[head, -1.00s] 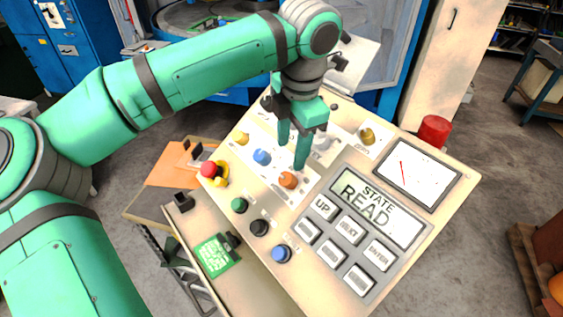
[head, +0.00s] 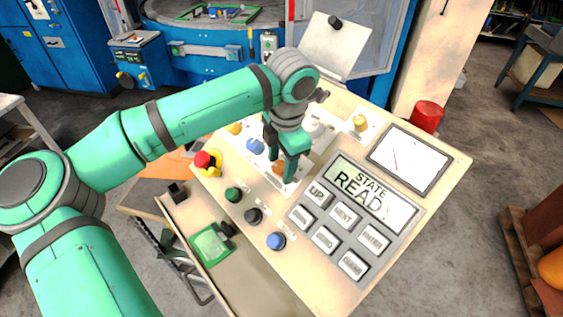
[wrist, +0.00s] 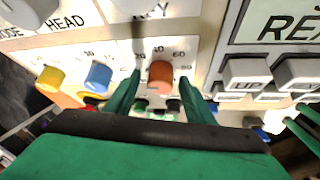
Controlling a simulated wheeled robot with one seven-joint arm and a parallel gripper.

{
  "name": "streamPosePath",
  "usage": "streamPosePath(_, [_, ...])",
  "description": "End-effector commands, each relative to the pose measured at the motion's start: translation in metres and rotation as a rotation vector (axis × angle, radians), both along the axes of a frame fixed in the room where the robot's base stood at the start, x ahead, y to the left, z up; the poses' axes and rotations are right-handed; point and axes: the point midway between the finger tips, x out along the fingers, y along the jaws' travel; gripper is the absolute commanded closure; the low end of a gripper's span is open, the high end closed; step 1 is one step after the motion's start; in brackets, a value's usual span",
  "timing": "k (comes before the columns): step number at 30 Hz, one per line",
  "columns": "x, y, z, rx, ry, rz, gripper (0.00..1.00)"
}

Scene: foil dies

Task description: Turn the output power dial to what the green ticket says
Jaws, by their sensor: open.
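An orange dial (wrist: 160,75) sits on the sloping panel, with a printed scale around it where 40, 60 and 80 can be read. It also shows in the head view (head: 279,168), partly covered by my gripper. My gripper (head: 281,160) is open, its fingers on either side of the orange dial; I cannot tell whether they touch it. A blue dial (wrist: 98,75) and a yellow dial (wrist: 50,78) lie left of it. I cannot read which one is output power. A green ticket (head: 209,245) lies at the panel's lower left; its writing is too small to read.
A screen (head: 375,191) reads STATE READ, above several grey keys. A white meter (head: 410,158) with a red needle is at upper right. Green (head: 233,194), black (head: 253,216) and blue (head: 276,241) buttons line the front. A red emergency button (head: 203,160) stands at left.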

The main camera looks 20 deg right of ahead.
Motion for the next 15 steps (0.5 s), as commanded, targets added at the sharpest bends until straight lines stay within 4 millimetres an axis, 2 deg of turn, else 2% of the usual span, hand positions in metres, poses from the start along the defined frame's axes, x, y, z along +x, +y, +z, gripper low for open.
streamPosePath(3, [0.0, 0.0, 0.0001, 0.0, 0.0, 0.0, 0.51])
streamPosePath(8, [0.0001, 0.0, 0.0003, 0.0, 0.0, 0.0, 0.89])
streamPosePath(9, [0.0001, 0.0, 0.0003, 0.0, 0.0, 0.0, 0.92])
streamPosePath(15, [0.0005, 0.0003, 0.0005, 0.001, -0.007, -0.007, 0.92])
